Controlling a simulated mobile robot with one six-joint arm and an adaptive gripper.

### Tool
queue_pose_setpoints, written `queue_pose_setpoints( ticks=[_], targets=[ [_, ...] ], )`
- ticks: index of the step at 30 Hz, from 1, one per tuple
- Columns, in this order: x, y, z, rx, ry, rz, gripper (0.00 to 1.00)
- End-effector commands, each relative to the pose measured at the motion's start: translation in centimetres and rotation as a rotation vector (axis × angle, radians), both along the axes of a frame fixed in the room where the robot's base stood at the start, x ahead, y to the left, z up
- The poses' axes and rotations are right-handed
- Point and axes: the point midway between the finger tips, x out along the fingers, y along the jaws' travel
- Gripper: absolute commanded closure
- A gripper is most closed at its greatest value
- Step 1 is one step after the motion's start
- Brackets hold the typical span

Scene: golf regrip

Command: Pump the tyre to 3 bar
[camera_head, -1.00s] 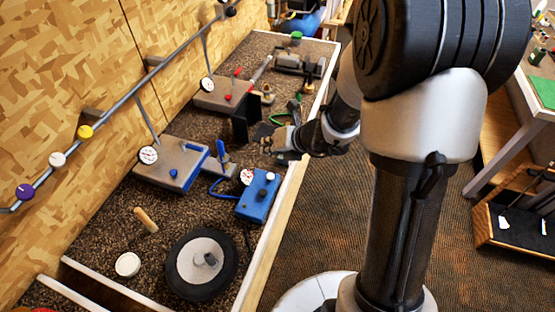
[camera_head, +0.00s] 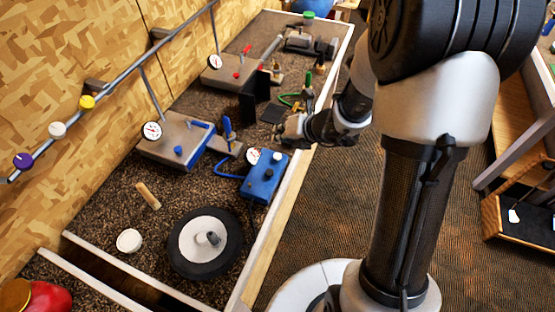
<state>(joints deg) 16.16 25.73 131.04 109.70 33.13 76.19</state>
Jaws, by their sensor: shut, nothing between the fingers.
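The tyre (camera_head: 182,259), black with a white hub (camera_head: 206,240), lies flat on the bench near its front end. A blue box (camera_head: 265,177) with a white knob and a round dial (camera_head: 253,156) sits behind it, with a blue hose (camera_head: 228,176) curling from its left side. A grey unit (camera_head: 172,140) with blue parts and a white dial (camera_head: 152,131) stands to the left. The dial readings are too small to tell. My gripper (camera_head: 283,131) is shut and empty, over the bench just behind the blue box.
A second grey unit (camera_head: 229,75) with red parts, a black upright plate (camera_head: 254,96) and a green hose (camera_head: 288,99) lie farther back. A wooden handle (camera_head: 148,196) and a white disc (camera_head: 129,240) lie left of the tyre. A wooden rim (camera_head: 277,220) edges the bench.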

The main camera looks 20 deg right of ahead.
Motion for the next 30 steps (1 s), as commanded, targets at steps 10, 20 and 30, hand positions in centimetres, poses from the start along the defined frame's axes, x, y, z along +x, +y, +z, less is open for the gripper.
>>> queue_pose_setpoints(
  ticks=[10,20,30],
  targets=[
    [0.0,0.0,-4.6,0.0,0.0,0.0,1.0],
    [0.0,0.0,-4.6,0.0,0.0,0.0,1.0],
    [0.0,0.0,-4.7,0.0,0.0,0.0,1.0]
  ],
)
